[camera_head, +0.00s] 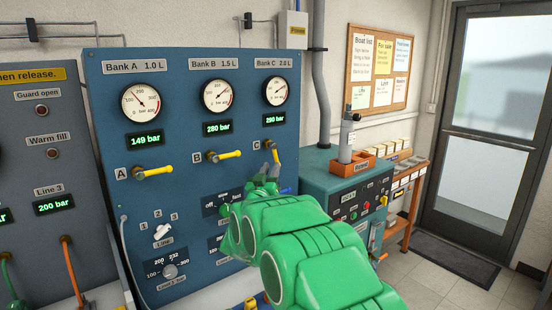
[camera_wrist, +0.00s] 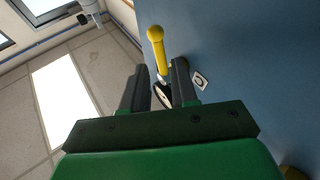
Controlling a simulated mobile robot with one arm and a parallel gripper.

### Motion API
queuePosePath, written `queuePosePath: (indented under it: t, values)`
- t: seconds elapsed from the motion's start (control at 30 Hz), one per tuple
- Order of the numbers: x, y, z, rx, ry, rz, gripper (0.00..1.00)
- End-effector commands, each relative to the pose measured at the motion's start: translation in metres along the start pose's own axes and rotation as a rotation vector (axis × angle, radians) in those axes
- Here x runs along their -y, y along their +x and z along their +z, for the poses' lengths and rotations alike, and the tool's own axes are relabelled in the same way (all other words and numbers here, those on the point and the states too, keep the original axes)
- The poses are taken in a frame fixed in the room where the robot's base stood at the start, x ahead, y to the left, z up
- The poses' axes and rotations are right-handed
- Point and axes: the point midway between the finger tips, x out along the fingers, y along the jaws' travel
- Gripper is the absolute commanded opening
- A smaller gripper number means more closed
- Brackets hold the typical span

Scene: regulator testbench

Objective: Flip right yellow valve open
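The right yellow valve (camera_head: 276,157) is the Bank C valve on the blue panel. In the head view its handle points steeply down, partly hidden by my gripper (camera_head: 269,170). In the wrist view the yellow handle (camera_wrist: 157,45) with its rounded end shows just beyond my gripper (camera_wrist: 160,80). The two dark fingers are apart, on either side of the valve's base end, with a gap between them. I cannot tell whether either finger touches the valve.
Valves A (camera_head: 153,172) and B (camera_head: 224,156) have handles lying nearly horizontal. The Bank C display (camera_head: 275,118) reads 290 bar. A teal machine (camera_head: 345,190) stands close to the right of the panel.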

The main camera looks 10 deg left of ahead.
Motion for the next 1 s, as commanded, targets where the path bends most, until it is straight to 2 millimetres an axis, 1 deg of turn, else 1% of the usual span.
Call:
queuePosePath:
  t: [0.4,0.53,0.7,0.93,0.97,1.0]
  values:
    - [0.000,0.047,0.000,0.000,0.001,0.000,0.28]
    - [-0.001,0.059,0.000,-0.001,0.000,0.001,0.28]
    - [0.000,0.067,0.000,-0.001,0.000,0.000,0.28]
    - [0.000,0.067,0.000,0.000,0.000,-0.001,0.28]
    - [0.000,0.067,0.000,0.000,0.000,-0.001,0.25]
    - [0.000,0.067,0.000,0.000,0.000,-0.001,0.19]
